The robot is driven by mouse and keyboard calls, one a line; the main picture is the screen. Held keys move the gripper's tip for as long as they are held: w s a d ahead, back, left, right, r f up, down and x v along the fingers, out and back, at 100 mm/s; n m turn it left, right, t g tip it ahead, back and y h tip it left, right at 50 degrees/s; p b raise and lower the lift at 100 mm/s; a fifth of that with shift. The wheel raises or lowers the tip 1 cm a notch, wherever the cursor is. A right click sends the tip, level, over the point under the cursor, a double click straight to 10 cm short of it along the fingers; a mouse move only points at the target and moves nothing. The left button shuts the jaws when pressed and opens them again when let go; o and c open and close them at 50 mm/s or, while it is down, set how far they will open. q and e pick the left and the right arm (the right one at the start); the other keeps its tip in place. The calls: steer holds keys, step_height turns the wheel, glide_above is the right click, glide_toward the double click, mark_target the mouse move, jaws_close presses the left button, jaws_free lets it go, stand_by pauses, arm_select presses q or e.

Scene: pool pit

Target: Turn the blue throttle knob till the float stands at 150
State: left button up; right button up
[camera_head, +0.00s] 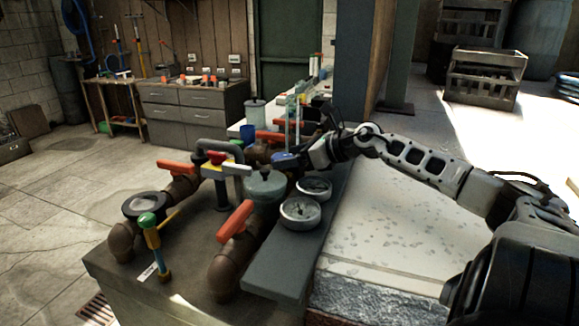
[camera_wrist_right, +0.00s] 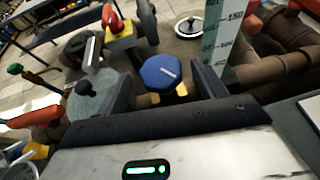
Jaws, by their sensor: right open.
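The blue throttle knob (camera_wrist_right: 160,72) has a white pointer line and a yellow base, and sits between the two fingers of my right gripper (camera_wrist_right: 163,85) in the wrist view. The fingers are open, with a gap on each side of the knob. In the head view my right gripper (camera_head: 288,160) is over the pipework and hides most of the knob. The float gauge (camera_wrist_right: 219,45) is a clear tube with a scale marked 150, 100 and 50, just right of the knob; it also shows in the head view (camera_head: 293,120). I cannot make out the float. My left gripper is not in view.
Brown pipes with orange-handled valves (camera_head: 235,220) and a grey filter lid (camera_head: 265,185) crowd the bench. Two round dials (camera_head: 300,212) lie below my right arm. A red-yellow valve (camera_wrist_right: 118,28) stands left of the knob. A workbench (camera_head: 195,105) is at the back.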

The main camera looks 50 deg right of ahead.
steer(key=shift+w+f, duration=0.1)
steer(key=shift+w, duration=0.25)
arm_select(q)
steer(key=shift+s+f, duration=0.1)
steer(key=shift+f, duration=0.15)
arm_select(e)
steer(key=shift+a, duration=0.1)
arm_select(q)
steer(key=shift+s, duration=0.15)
arm_select(e)
steer(key=c, duration=1)
steer(key=shift+o, duration=0.2)
steer(key=h+p, duration=0.1)
steer(key=p, duration=0.1)
steer(key=shift+r+m+p, duration=0.35)
steer(key=shift+m, duration=0.05)
steer(key=shift+a+f+m+h+p, duration=0.15)
steer(key=shift+m+h+p, duration=0.2)
steer(key=shift+p, duration=0.5)
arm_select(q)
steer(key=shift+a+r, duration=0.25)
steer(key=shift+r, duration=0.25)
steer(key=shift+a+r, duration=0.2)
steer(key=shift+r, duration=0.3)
arm_select(e)
steer(key=shift+f, duration=0.2)
steer(key=o, duration=1)
steer(key=shift+c, duration=0.2)
